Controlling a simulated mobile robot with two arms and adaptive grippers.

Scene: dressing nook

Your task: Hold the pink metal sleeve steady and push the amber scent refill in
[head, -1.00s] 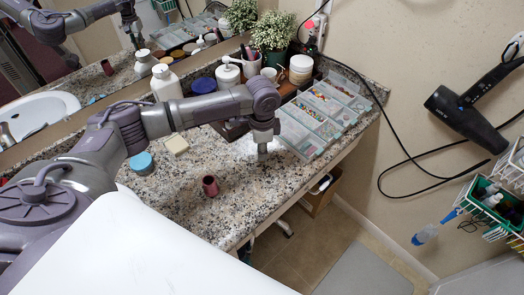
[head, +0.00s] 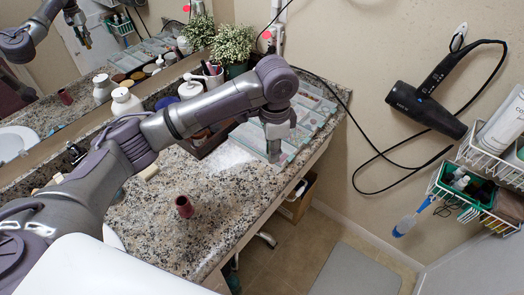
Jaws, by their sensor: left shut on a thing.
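The pink metal sleeve (head: 184,207) stands upright on the speckled stone countertop (head: 170,240), its dark open end up. No gripper touches it. My left gripper (head: 274,153) points down over the right part of the counter, near the clear organizer, to the right of and farther back than the sleeve. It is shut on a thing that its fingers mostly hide. In the mirror, a small amber spot shows at its reflected fingertips, which fits the amber scent refill. My right gripper is not in view.
A clear compartment organizer (head: 308,108) lies at the back right of the counter. White bottles (head: 125,103), a plant (head: 232,46) and a brown tray (head: 205,145) stand along the mirror. A hair dryer (head: 425,105) hangs on the wall. The counter around the sleeve is clear.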

